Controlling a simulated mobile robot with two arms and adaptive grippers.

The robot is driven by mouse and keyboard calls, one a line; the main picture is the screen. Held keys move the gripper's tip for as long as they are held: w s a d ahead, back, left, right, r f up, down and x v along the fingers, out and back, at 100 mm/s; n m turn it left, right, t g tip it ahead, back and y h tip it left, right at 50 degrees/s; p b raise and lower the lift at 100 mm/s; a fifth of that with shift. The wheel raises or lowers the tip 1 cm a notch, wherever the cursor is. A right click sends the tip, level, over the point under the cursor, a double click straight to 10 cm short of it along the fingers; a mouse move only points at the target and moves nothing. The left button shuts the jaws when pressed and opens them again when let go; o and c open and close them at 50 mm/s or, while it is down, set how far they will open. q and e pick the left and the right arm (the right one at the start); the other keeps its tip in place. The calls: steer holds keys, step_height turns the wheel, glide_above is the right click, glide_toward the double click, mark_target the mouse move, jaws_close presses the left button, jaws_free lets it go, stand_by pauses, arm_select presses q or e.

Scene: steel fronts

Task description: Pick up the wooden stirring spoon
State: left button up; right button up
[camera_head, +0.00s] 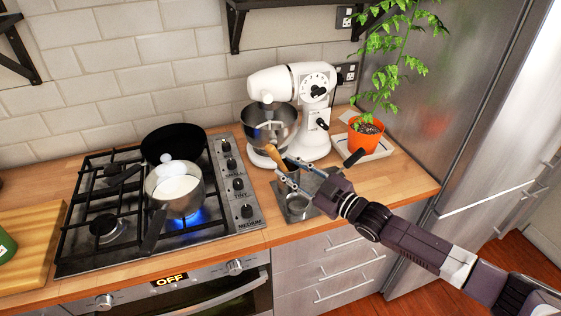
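The wooden stirring spoon (272,154) shows as a tan wooden piece tilted up to the left, on the counter in front of the stand mixer. Its lower part is hidden by my gripper and a dark holder. My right gripper (283,169) comes in from the right, with its two fingers apart and their tips right beside the spoon. I cannot tell whether the fingers touch it. My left gripper is out of view.
A white stand mixer (301,88) with a steel bowl stands behind. A small metal pan (298,205) sits below the gripper. An orange plant pot (364,136) is to the right. At left, a pot (174,204) sits over a lit flame on the gas hob (110,254).

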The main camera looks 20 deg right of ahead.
mark_target(281, 164)
steer(key=p+x, duration=0.1)
steer(key=x, duration=0.3)
steer(key=shift+f, duration=0.1)
jaws_close()
